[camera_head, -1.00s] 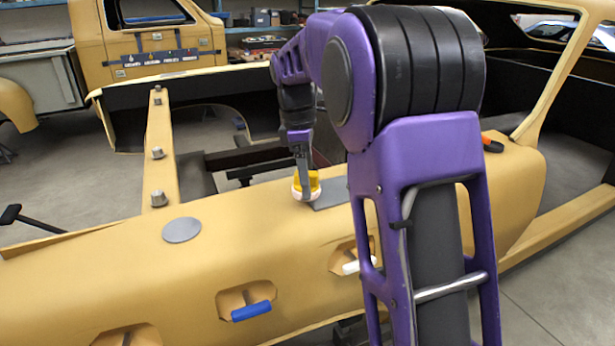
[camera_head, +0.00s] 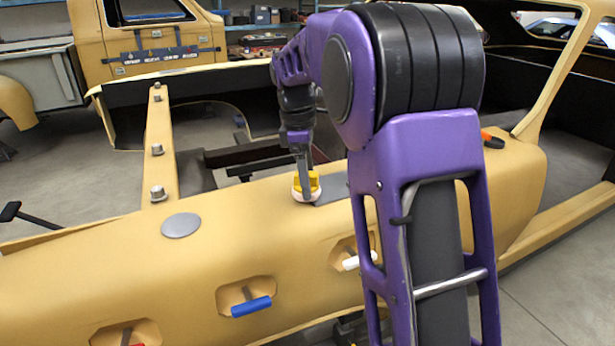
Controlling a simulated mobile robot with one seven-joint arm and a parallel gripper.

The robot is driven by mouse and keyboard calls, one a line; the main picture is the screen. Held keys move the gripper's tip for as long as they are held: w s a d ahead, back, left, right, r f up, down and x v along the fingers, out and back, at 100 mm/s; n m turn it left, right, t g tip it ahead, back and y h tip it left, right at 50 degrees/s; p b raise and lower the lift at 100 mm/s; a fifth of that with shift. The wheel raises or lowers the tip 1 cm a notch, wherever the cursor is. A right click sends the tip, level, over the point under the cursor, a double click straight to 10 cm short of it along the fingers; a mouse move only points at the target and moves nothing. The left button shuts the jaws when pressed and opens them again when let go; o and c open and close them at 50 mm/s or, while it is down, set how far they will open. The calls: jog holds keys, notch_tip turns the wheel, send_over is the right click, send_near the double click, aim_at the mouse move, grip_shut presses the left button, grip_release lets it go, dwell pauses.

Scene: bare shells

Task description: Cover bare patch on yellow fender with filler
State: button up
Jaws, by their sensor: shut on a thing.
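The yellow fender (camera_head: 130,250) runs across the front of the view. A grey rectangular patch (camera_head: 333,186) shows on its top, partly hidden behind my arm. A grey round patch (camera_head: 181,225) lies further left on the fender top. My gripper (camera_head: 304,175) points down and is shut on a yellow-topped tool with a pale, rounded base (camera_head: 307,193). The tool stands upright at the left edge of the rectangular patch, at the fender surface. Whether its base touches the metal I cannot tell. No separate filler can be made out.
Recesses in the fender's side hold a blue handle (camera_head: 251,307), a white handle (camera_head: 352,262) and a red one (camera_head: 137,345). A beam with several bolts (camera_head: 157,150) rises behind. An orange-and-black item (camera_head: 491,139) lies at right. The fender top between the patches is clear.

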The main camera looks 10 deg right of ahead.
jog(key=shift+f, duration=0.3)
jog(key=shift+d, duration=0.1)
